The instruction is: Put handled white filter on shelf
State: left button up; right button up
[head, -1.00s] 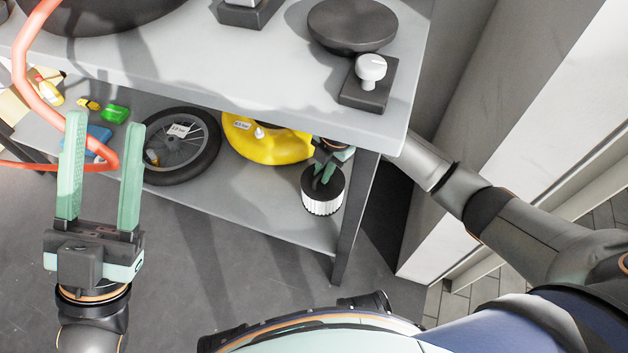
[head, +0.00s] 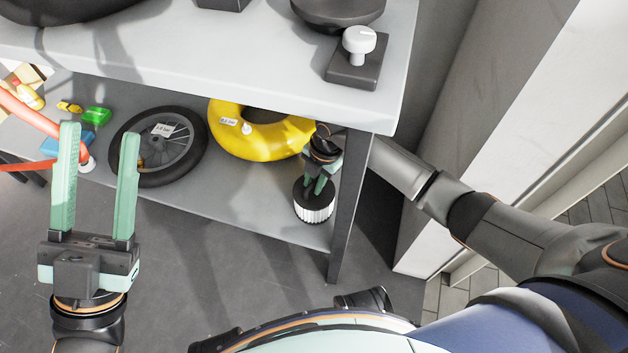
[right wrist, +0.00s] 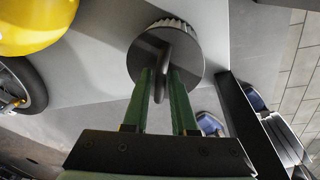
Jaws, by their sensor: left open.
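The handled white filter (head: 314,211) is a short white pleated cylinder with a black top and a black handle. In the head view it is at the right end of the lower shelf (head: 240,207), beside the table leg; whether it touches the shelf is unclear. My right gripper (head: 318,186) reaches down to it from behind the leg. In the right wrist view my right gripper's green fingers (right wrist: 162,85) are close on both sides of the handle of the filter (right wrist: 178,30), and look shut on it. My left gripper (head: 99,135) is open and empty at the left, in front of the bench.
The dark leg (head: 348,195) is right of the filter.

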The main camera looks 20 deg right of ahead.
jog(key=shift+o, duration=1.2)
jog(key=shift+r, duration=0.1)
notch_tip(320, 180, up, 8)
jog(key=d+p, duration=0.1)
jog(key=p, duration=0.2)
jog(key=shift+s+f+p, duration=0.25)
jog(key=shift+p, duration=0.1)
